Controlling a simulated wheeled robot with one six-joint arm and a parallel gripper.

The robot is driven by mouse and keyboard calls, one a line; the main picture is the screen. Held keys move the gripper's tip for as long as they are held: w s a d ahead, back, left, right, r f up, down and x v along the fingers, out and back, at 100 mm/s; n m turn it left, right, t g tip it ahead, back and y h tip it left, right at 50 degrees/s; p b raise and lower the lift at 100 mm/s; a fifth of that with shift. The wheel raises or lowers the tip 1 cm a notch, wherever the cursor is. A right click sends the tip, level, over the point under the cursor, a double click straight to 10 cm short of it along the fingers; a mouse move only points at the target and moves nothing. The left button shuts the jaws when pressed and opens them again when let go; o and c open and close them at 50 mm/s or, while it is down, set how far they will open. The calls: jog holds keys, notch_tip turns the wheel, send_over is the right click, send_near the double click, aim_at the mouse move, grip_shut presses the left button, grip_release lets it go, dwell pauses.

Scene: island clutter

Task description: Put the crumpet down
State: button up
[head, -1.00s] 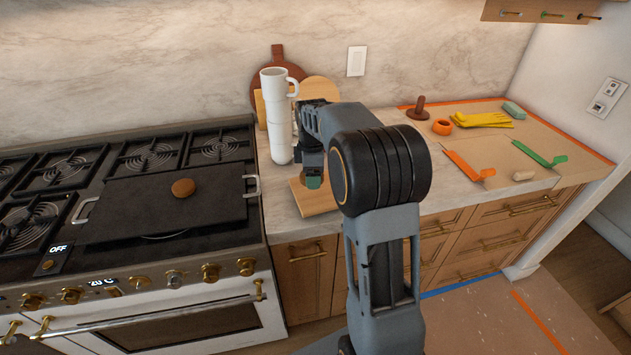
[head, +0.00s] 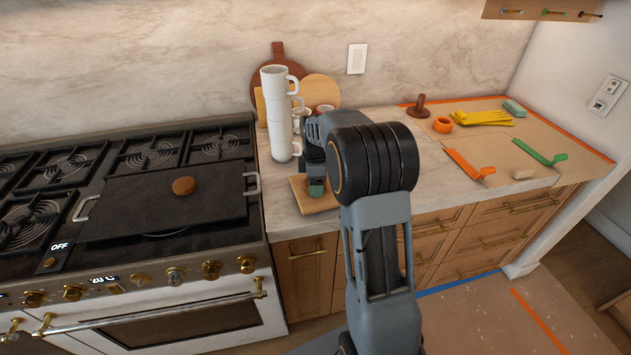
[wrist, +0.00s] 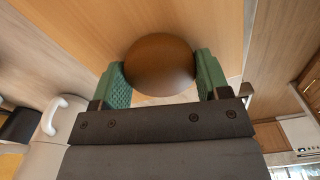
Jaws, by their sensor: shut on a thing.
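My gripper (head: 316,190) is over a small wooden board (head: 322,207) on the counter right of the stove. In the wrist view its green fingers (wrist: 160,78) are shut on a round brown crumpet (wrist: 160,62), one finger at each side. The board (wrist: 170,20) fills the view behind the crumpet; I cannot tell whether the crumpet touches it. In the head view the held crumpet is hidden by my gripper. Another round brown piece (head: 183,186) lies on the black griddle (head: 130,210).
A tall stack of white mugs (head: 279,115) stands close behind and left of the board, with smaller cups (head: 302,118) beside it. Round boards (head: 318,90) lean on the wall. Tools, yellow gloves (head: 480,118) and orange tape (head: 442,125) lie farther right.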

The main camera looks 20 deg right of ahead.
jog(key=o, duration=0.9)
notch_tip(320, 180, up, 12)
jog(key=shift+s+a+f+m+t, duration=0.65)
jog(key=shift+s+a+m, duration=1.35)
jog(key=shift+s, duration=1.7)
jog(key=shift+s+a+f+m+t, duration=0.7)
jog(key=shift+s+a+m, duration=0.65)
jog(key=shift+s+m, duration=1.8)
jog(key=shift+s+a+f+m+t, duration=0.65)
jog(key=shift+s+a+m, duration=1.1)
jog(key=shift+s, duration=2.5)
